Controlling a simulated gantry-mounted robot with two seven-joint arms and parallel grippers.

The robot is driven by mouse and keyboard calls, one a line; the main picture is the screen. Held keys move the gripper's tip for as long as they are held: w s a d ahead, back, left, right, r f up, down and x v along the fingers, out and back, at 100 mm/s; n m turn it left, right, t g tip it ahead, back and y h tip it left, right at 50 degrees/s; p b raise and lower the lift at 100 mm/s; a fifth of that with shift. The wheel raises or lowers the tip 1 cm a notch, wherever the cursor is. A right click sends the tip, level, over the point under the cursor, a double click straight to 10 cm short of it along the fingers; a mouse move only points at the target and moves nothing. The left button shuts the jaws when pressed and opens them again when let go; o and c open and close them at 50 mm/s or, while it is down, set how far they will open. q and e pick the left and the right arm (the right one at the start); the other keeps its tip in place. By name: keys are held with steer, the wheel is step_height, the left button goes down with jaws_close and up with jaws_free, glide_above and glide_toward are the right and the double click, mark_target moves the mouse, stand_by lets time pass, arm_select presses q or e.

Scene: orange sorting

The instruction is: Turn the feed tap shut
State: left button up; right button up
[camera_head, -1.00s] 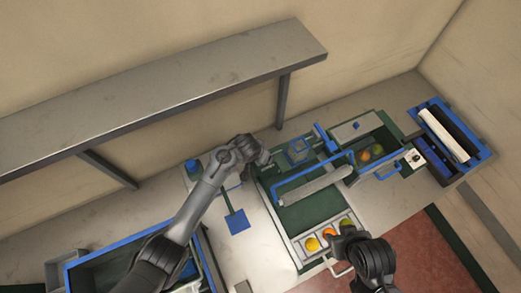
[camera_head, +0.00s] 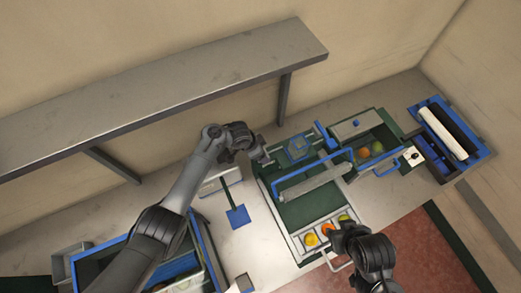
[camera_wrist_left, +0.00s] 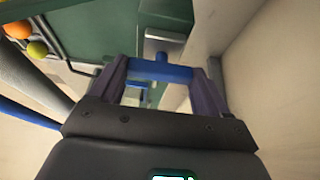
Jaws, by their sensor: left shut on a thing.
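The feed tap's blue handle (camera_wrist_left: 160,72) lies crosswise between the two fingers of my left gripper (camera_wrist_left: 162,82) in the left wrist view. The fingers are shut on it; a grey stem (camera_wrist_left: 155,47) shows just beyond. In the head view my left gripper (camera_head: 262,157) is at the upper left edge of the green machine (camera_head: 300,212), and it and the wrist hide the tap. My right gripper (camera_head: 340,233) is over the front tray of the machine; its jaws are too small and dark to read.
Several fruits, including an orange (camera_head: 311,240), lie in the machine's front tray (camera_head: 298,243). More fruit is in a green bin (camera_head: 397,143) to the right. A blue guard bar (camera_head: 310,172) spans the machine. A grey shelf (camera_head: 170,90) overhangs the bench behind my left arm.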

stand_by(0.3)
arm_select(q)
steer(key=o, duration=1)
steer(key=shift+r, duration=0.15)
steer(key=p+v, duration=0.1)
steer(key=v, duration=0.6)
steer(key=shift+a+r, duration=0.1)
